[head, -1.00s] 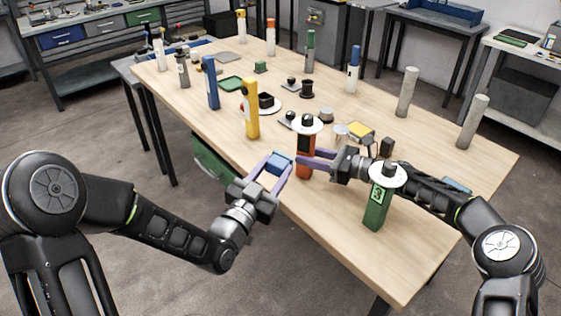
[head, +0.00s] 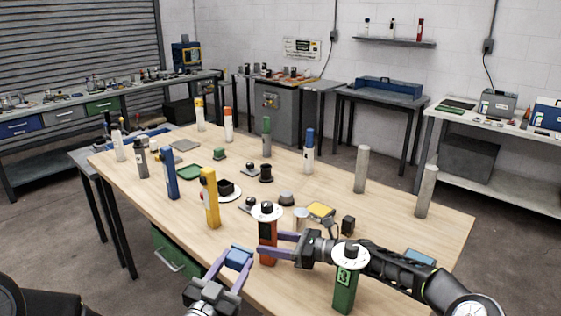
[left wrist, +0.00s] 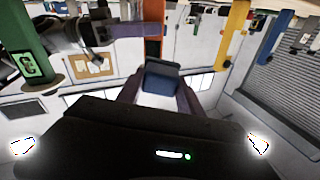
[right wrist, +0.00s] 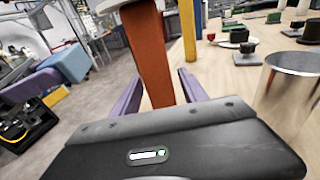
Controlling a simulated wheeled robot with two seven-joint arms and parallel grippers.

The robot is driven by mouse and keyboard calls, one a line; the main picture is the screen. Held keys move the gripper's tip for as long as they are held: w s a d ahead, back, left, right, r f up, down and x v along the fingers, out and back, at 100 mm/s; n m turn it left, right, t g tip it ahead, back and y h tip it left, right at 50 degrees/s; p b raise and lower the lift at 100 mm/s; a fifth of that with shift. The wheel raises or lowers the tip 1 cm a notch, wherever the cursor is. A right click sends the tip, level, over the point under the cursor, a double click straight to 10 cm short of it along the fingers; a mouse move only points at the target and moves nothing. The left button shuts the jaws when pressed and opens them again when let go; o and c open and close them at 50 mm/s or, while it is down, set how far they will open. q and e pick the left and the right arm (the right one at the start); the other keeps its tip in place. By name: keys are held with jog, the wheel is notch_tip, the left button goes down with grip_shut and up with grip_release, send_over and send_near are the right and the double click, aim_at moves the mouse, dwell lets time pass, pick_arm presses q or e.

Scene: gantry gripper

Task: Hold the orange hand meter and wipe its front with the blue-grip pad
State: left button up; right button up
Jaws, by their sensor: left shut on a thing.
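The orange hand meter (head: 267,246) stands upright near the table's front edge, with a white disc and a dark knob on top. It also shows in the right wrist view (right wrist: 150,60) and the left wrist view (left wrist: 153,46). My right gripper (head: 270,243) has one finger on each side of the meter's body; whether both fingers press on it is unclear. My left gripper (head: 232,268) is shut on the blue-grip pad (head: 238,257), just left of the meter and apart from it. The pad's blue block shows in the left wrist view (left wrist: 161,75); its wiping face is hidden.
A yellow post (head: 210,200) and a blue post (head: 170,178) stand to the left.

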jog(key=shift+o, duration=0.6)
jog(key=v, duration=1.2)
